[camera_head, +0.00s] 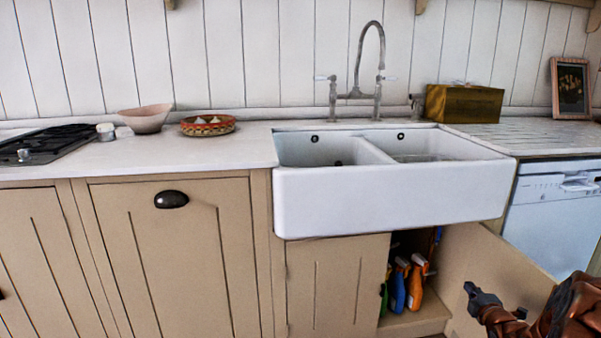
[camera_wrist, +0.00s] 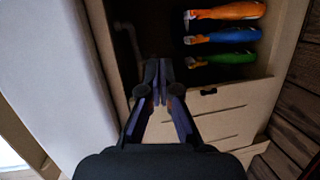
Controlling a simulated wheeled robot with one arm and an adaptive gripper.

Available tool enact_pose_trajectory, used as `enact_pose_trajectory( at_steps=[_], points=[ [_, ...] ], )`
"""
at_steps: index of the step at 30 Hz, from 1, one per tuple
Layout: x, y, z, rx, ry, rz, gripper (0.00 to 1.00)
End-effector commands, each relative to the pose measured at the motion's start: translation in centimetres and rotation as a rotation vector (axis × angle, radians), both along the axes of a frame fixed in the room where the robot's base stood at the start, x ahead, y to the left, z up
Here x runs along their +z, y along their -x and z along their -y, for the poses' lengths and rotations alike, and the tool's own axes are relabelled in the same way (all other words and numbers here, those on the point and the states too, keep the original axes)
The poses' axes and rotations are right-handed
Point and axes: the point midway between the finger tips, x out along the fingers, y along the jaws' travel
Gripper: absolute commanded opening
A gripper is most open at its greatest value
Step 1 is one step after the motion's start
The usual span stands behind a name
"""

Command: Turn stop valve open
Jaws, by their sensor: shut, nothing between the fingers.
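My gripper (camera_head: 470,290) is shut and empty, in front of the open cabinet under the sink, beside its opened door. In the wrist view, the gripper (camera_wrist: 158,72) points into the dark cabinet with its fingertips together. A grey pipe (camera_wrist: 128,35) shows inside the cabinet, left of the fingertips in the wrist view. I cannot make out a stop valve; the interior is dark, and my fingers cover part of it.
Orange (camera_wrist: 228,11), blue (camera_wrist: 225,35) and green (camera_wrist: 225,59) spray bottles stand in the cabinet. The open cabinet door (camera_head: 478,258) is at right. The white sink (camera_head: 395,195) overhangs the opening. A dishwasher (camera_head: 555,220) stands right.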

Motion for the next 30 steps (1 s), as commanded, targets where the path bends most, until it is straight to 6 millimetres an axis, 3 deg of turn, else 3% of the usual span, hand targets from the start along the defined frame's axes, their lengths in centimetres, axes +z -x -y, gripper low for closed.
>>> enact_pose_trajectory(
  at_steps=[1, 7, 14, 20, 30],
  points=[
    [1.9, -0.3, -0.8, -0.002, -0.021, -0.022, 0.0],
    [6.9, -0.5, -4.2, -0.046, -0.155, -0.156, 0.0],
    [12.3, 1.2, -8.9, -0.137, -0.321, -0.316, 0.0],
    [17.1, 4.2, -13.1, -0.244, -0.461, -0.438, 0.0],
    [25.1, 12.3, -20.6, -0.469, -0.684, -0.633, 0.0]
  ],
)
